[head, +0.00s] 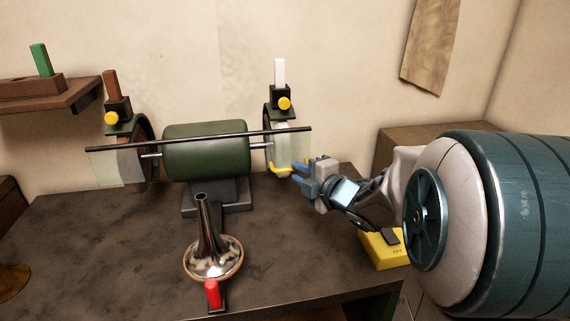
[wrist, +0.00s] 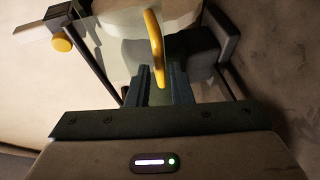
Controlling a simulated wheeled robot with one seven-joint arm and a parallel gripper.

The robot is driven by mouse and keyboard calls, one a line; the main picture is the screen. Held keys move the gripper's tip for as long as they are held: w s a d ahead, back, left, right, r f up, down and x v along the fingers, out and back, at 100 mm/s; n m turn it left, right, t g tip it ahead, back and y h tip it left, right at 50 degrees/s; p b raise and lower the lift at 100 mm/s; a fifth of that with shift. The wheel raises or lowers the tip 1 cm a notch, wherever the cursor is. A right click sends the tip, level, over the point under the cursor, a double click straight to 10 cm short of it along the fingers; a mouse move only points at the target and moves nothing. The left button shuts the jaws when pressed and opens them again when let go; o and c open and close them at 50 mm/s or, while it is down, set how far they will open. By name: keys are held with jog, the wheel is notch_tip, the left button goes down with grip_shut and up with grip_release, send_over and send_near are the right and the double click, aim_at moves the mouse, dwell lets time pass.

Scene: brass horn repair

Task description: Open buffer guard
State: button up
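The buffer (head: 205,150) is a dark green motor on a bench stand, with a wheel at each end. A thin black bar runs across its front, with clear guard panels hanging from it at the left (head: 115,168) and right (head: 293,146). A yellow handle (head: 281,169) sits at the lower edge of the right panel. My gripper (head: 298,175) is at this handle, reaching in from the right. In the wrist view the yellow handle (wrist: 155,45) lies between my two dark fingers (wrist: 159,80), which stand apart with gaps on both sides.
A brass horn bell (head: 213,258) stands on the bench in front of the buffer, with a red-topped piece (head: 212,293) before it. A yellow box (head: 383,250) sits below my arm. A wooden shelf (head: 50,97) is at the left. The bench's left front is clear.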

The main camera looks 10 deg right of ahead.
aim_at(294, 170)
jog(key=shift+x, duration=1.9)
grip_shut()
jog(key=shift+s+r+p, duration=0.1)
jog(key=shift+r+p, duration=0.1)
jog(key=shift+p, duration=0.35)
